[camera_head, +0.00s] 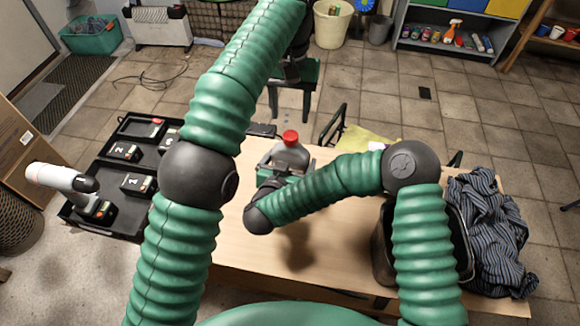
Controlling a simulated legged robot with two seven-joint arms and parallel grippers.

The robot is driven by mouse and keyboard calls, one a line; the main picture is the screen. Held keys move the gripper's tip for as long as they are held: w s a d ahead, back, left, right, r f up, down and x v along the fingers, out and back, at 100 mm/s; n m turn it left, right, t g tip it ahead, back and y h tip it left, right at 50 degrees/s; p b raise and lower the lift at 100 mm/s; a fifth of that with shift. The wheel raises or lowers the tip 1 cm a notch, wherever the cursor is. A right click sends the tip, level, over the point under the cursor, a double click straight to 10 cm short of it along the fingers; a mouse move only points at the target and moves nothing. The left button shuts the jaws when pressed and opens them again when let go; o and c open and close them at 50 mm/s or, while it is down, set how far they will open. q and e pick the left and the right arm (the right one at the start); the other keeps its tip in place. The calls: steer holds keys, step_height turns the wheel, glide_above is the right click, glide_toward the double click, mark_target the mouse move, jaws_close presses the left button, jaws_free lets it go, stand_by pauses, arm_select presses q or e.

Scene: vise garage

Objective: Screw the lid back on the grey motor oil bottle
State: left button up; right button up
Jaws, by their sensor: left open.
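The grey motor oil bottle (291,156) stands upright near the far edge of the wooden table. The red lid (290,137) sits on top of its neck; I cannot tell how tightly. Dark green and grey parts surround the bottle's lower body, and my right forearm partly hides them. My right arm crosses in front of the bottle, and its dark wrist end (258,214) is to the bottle's left and nearer me. Its fingers cannot be made out. My left gripper (289,76) is open, beyond the table and well above and past the bottle in the picture.
A black tray (112,175) with battery-like blocks and a white tool (60,178) lies at the left. A dark bin (385,255) and striped cloth (488,232) are at the right. The table's front middle is bare.

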mark_target(291, 135)
steer(key=c, duration=1.9)
arm_select(q)
steer(key=shift+w+d, duration=0.1)
steer(key=shift+d, duration=0.05)
arm_select(e)
jaws_close()
arm_select(q)
steer(key=shift+w, duration=0.1)
steer(key=shift+f, duration=4)
jaws_close()
